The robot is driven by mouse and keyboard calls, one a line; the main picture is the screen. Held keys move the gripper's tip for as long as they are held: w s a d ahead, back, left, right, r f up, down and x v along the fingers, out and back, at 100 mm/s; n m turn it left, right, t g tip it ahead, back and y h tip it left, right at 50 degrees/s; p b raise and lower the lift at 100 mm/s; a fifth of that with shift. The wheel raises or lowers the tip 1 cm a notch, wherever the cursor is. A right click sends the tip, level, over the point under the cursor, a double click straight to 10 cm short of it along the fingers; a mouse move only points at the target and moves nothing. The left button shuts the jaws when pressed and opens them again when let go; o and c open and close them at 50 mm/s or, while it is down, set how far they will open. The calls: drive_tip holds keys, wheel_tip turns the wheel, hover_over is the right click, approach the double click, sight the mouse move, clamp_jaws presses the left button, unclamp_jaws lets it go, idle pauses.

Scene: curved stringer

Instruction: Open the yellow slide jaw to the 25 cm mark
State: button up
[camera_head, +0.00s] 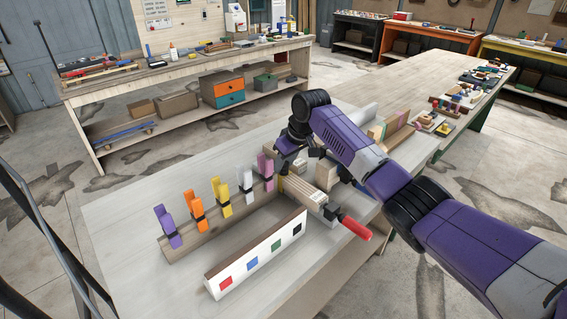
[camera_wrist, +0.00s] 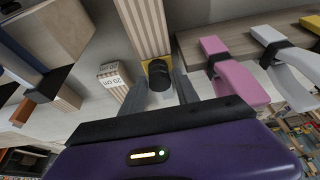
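In the wrist view a small yellow piece with a black round knob (camera_wrist: 160,76) sits at the end of a striped wooden bar. It looks like the yellow slide jaw, but most of it is hidden. My gripper (camera_wrist: 161,84) has one finger on each side of the knob; whether they touch it is unclear. A bar clamp's red handle (camera_head: 355,228) points to the front right. A wooden block labelled 20 cm (camera_wrist: 113,78) stands left of the knob.
A wooden rail (camera_head: 210,222) holds purple, orange, yellow (camera_head: 222,195), white and pink (camera_head: 265,168) clamps. The left of the table (camera_head: 125,215) is clear. Wooden pieces stand behind my arm.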

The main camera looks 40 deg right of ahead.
drive_tip(key=shift+w+f, duration=0.2)
drive_tip(key=shift+f, duration=0.35)
clamp_jaws()
idle(1.1)
